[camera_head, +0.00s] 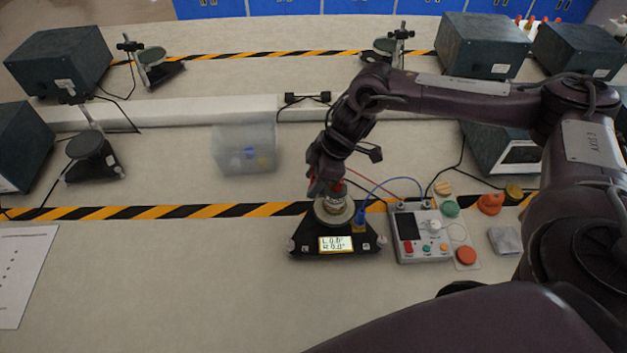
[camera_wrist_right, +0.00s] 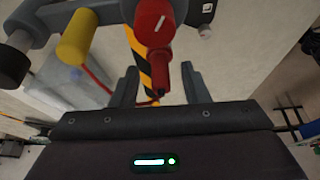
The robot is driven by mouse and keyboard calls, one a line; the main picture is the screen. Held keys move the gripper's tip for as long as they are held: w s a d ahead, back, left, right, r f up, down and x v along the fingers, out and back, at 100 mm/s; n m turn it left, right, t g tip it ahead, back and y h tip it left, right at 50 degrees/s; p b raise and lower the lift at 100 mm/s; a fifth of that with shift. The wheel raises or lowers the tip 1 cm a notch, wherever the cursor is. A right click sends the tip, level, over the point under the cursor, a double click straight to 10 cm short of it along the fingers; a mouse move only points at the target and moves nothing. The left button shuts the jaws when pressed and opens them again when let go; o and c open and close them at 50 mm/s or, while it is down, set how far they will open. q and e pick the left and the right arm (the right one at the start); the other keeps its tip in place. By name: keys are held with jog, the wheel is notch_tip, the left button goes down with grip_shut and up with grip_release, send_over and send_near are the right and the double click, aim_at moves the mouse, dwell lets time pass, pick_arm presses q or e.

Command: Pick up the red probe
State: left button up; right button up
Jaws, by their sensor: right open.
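The red probe (camera_wrist_right: 153,35) shows in the right wrist view, at the top middle. Its narrower end points down toward the gap between my right fingers. My right gripper (camera_wrist_right: 158,84) is open, with one finger on each side of that end; I see no clear contact. In the head view my right gripper (camera_head: 325,184) is low over the round top of a dark device (camera_head: 336,242) with a lit display. A bit of red (camera_head: 338,187) shows beside the fingers, mostly hidden by the gripper. My left gripper is not in view.
A grey meter box (camera_head: 421,236) with knobs and cables stands right of the device, with a blue plug (camera_head: 360,218) between them. A clear bin (camera_head: 244,148) is behind left. Colored knobs lie at right. The front left table is clear beside a paper sheet (camera_head: 22,270).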

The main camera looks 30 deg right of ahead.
grip_shut()
dwell(0.3)
jog(key=shift+r, duration=0.1)
